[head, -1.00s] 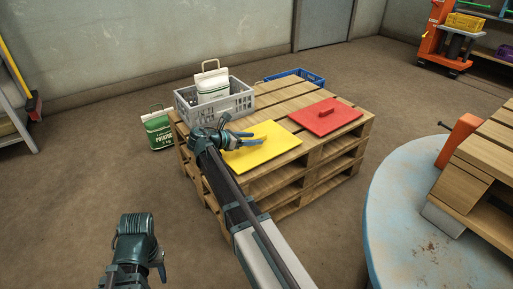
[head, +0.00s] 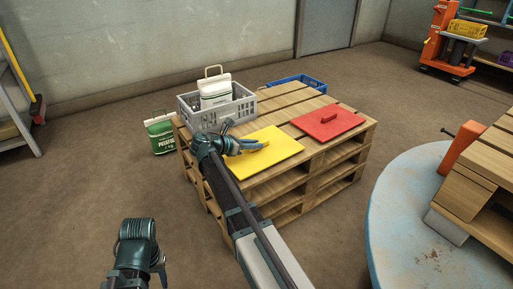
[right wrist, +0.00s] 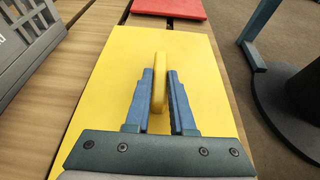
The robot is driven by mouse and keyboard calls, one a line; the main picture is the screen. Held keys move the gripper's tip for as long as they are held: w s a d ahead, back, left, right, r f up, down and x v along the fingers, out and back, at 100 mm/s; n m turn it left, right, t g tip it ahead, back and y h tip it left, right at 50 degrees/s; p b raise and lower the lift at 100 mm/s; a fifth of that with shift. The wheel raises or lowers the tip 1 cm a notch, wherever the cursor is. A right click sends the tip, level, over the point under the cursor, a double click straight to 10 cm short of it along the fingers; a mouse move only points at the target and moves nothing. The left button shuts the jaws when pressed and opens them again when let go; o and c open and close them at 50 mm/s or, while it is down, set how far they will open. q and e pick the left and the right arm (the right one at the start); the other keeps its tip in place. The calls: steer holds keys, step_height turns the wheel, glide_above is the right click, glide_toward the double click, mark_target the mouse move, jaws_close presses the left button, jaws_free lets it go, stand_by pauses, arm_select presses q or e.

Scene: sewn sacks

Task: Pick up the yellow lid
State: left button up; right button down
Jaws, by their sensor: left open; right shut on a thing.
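The yellow lid (head: 275,156) is a flat square board with an upright handle. It lies on top of the wooden pallet stack (head: 285,192), near its front edge. My right gripper (head: 262,146) is at the lid's handle. In the right wrist view, the yellow handle (right wrist: 159,85) stands between the two blue fingers of my right gripper (right wrist: 160,98), which are shut on it. The lid looks flat on the planks; I see no gap under it. My left gripper (head: 160,272) is at the lower left, empty and away from the pallets; its fingers are barely visible.
A red lid (head: 328,122) lies to the right on the pallets. A grey crate (head: 235,108) with a white sack (head: 215,91) stands behind. A blue crate (head: 300,80) is at the back. A green sack (head: 160,133) stands on the floor. A round blue table (head: 410,235) is at right.

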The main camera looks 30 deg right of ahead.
steer(key=shift+r+p, duration=0.8)
steer(key=shift+r, duration=0.05)
steer(key=shift+s+d+r+p, duration=0.15)
steer(key=shift+d+r+p, duration=0.05)
steer(key=shift+r+p, duration=0.35)
steer(key=shift+s+d+r+p, duration=0.1)
steer(key=shift+d+r+p, duration=0.05)
steer(key=shift+r+p, duration=0.4)
steer(key=r+p, duration=0.1)
glide_above(296, 147)
